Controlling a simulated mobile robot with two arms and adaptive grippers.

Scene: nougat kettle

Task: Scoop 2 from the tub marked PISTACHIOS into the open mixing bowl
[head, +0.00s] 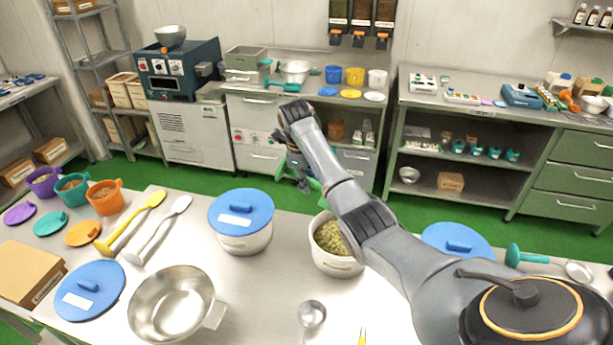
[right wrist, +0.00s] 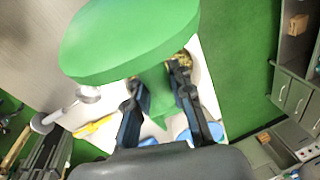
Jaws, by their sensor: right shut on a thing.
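My right gripper (head: 303,172) is over the far edge of the front table, above and behind an open white tub (head: 338,266) of greenish nuts (head: 330,238). In the right wrist view it is shut on the handle of a green scoop-like tool (right wrist: 135,38). The tool's broad green end fills the top of that view; whether it holds anything is hidden. In the head view only a bit of the green tool (head: 313,184) shows. The open metal mixing bowl (head: 172,303) stands at the front left, apart from the gripper. The tub's label is unreadable. My left gripper is out of view.
A white tub with a blue lid (head: 241,210) stands between bowl and open tub. A loose blue lid (head: 90,290) lies left of the bowl. A ladle (head: 311,315), yellow spoon (head: 130,222) and cups (head: 106,196) lie around. Another blue lid (head: 458,242) is beside my arm.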

